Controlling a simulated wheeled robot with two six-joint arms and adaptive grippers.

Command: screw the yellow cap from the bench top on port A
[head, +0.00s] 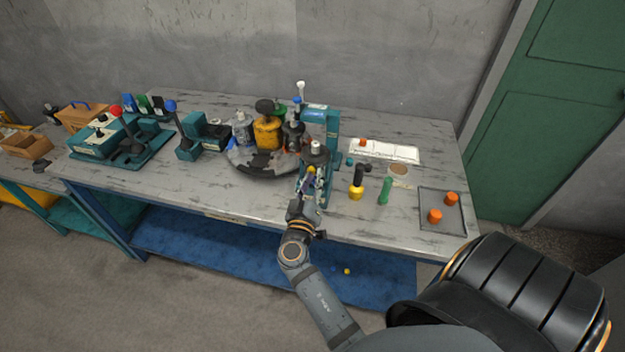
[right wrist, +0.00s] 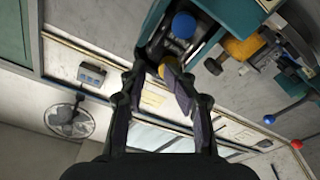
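My right gripper (head: 309,186) is at the teal motor stand near the front edge of the bench. In the right wrist view its two fingers (right wrist: 160,75) are drawn together around a small yellow cap (right wrist: 169,66), at the underside of the teal stand (right wrist: 230,18). The fingers hide part of the cap, and I cannot tell whether it touches a port. A blue cap (right wrist: 184,25) sits on the motor just beyond the yellow one. Port A itself is not clearly visible. My left gripper is not in view.
A black tool with a yellow base (head: 356,192), a green cylinder (head: 385,190) and a grey tray (head: 427,203) with orange caps stand right of the motor. A round dark turntable (head: 258,172) with bottles is to its left. A small yellow dot (head: 347,271) lies on the blue lower shelf.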

